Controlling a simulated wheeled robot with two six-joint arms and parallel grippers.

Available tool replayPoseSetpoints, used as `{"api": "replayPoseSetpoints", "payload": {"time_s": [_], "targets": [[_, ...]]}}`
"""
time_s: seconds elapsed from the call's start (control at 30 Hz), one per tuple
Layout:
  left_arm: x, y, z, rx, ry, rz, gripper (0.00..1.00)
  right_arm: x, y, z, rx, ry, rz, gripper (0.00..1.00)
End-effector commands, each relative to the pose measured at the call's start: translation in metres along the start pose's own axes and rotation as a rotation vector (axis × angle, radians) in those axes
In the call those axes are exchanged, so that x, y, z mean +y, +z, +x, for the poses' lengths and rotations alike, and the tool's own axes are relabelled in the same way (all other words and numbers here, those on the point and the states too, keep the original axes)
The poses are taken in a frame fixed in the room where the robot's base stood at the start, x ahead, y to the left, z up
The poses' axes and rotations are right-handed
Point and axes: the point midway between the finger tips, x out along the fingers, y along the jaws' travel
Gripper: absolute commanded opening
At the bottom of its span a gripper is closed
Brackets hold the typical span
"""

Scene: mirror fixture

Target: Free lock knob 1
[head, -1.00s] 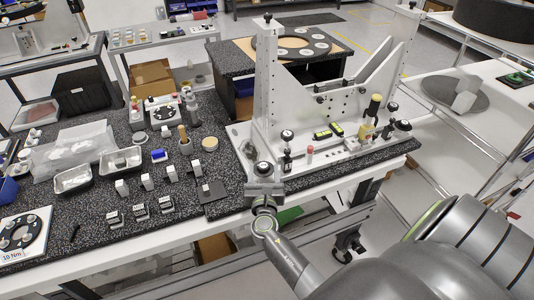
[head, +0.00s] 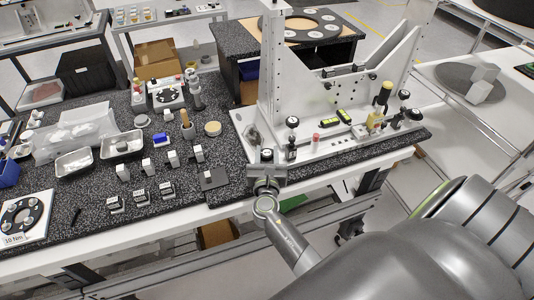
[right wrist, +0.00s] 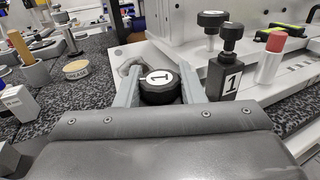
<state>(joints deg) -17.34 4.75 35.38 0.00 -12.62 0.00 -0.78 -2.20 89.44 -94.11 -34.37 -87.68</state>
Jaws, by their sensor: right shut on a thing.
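Lock knob 1 is a round black knob with a white "1" disc on top; it shows in the right wrist view (right wrist: 159,84) and at the front left corner of the white fixture's base in the head view (head: 267,154). My right gripper (head: 267,171) is shut on the knob, with one grey finger on each side of it in the right wrist view (right wrist: 160,90). The knob's lower part is hidden by the gripper. My left gripper is not in view.
A black block marked "1" with a knob on top (right wrist: 231,75) and a red-capped post (right wrist: 271,58) stand close to the right. The white mirror fixture (head: 271,70) rises behind. Small blocks and metal trays (head: 122,146) occupy the dark table to the left.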

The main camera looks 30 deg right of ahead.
Motion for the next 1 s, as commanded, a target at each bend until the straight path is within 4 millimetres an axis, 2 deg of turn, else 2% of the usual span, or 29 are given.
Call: {"api": "replayPoseSetpoints", "payload": {"time_s": [0.27,0.57,1.0], "targets": [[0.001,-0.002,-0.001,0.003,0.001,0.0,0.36,-0.001,0.001,0.001,-0.002,0.05,-0.003,0.13],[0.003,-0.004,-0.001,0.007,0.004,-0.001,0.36,-0.002,0.0,0.001,-0.003,0.25,-0.005,0.13],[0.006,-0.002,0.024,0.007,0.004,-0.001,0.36,-0.001,-0.003,0.002,-0.005,0.61,-0.004,0.13]]}}
